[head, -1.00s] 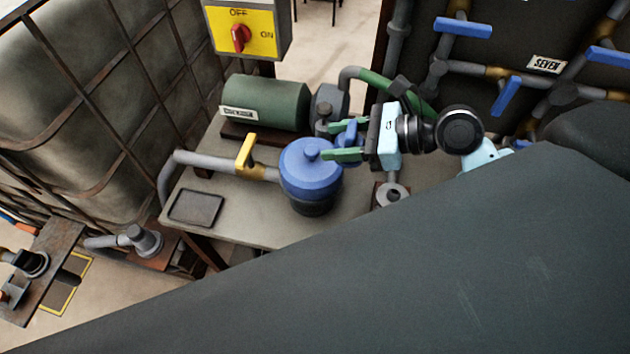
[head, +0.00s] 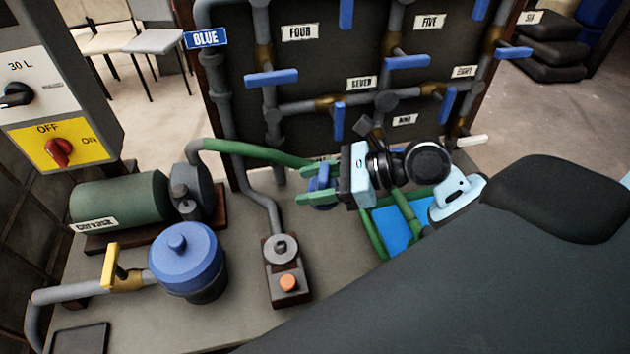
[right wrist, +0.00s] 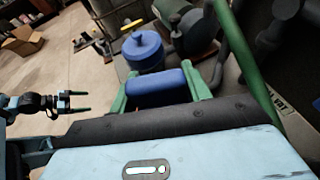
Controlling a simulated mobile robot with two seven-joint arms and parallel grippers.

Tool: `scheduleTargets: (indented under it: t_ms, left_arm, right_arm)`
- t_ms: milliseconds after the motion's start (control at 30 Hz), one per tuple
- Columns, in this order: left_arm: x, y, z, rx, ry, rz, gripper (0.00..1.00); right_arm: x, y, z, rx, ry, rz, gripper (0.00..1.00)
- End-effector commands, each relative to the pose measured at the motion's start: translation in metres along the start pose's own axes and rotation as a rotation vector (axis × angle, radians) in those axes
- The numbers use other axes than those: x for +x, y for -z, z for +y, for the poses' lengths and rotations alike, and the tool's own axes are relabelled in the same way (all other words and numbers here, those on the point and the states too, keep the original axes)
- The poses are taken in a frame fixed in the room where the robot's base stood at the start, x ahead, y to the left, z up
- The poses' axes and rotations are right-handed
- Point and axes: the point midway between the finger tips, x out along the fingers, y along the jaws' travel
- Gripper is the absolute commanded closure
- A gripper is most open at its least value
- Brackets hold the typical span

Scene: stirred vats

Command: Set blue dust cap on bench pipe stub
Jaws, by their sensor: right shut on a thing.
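My right gripper (head: 312,185) has green fingers shut on the blue dust cap (head: 322,188). In the right wrist view the cap (right wrist: 155,87) shows as a blue rounded block between both fingers. In the head view the gripper is above the bench's right part, up and right of a short grey flanged fitting (head: 281,247), apart from it. This fitting looks like the bench pipe stub, but I cannot be sure. My left gripper (right wrist: 89,101) is at the left of the right wrist view, fingers apart and empty.
A blue-lidded pot (head: 187,258) and a green motor (head: 122,206) stand on the bench (head: 235,315). An orange button (head: 288,283) sits in front of the fitting. A green hose (head: 250,150) runs behind my gripper. The valve panel (head: 300,70) rises behind. A blue tray (head: 395,228) lies right.

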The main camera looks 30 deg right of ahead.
Motion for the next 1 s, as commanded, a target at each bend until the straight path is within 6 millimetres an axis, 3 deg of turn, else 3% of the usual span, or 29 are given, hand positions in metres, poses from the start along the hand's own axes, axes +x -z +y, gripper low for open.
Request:
scheduleTargets:
  t_ms: [267, 400, 700, 1000]
  left_arm:
    - [-0.004, 0.021, -0.003, 0.011, 0.005, 0.036, 0.12]
    - [-0.007, 0.034, -0.007, 0.022, 0.01, 0.062, 0.12]
    - [-0.009, 0.055, -0.013, 0.039, 0.019, 0.103, 0.12]
    - [-0.01, 0.059, -0.013, 0.04, 0.022, 0.112, 0.12]
  right_arm:
    - [0.036, 0.017, -0.014, 0.01, 0.028, -0.004, 0.74]
    - [0.066, 0.034, -0.017, 0.016, 0.042, -0.005, 0.74]
    - [0.129, 0.074, -0.007, 0.021, 0.058, -0.004, 0.74]
    - [0.145, 0.089, 0.0, 0.022, 0.056, -0.001, 0.74]
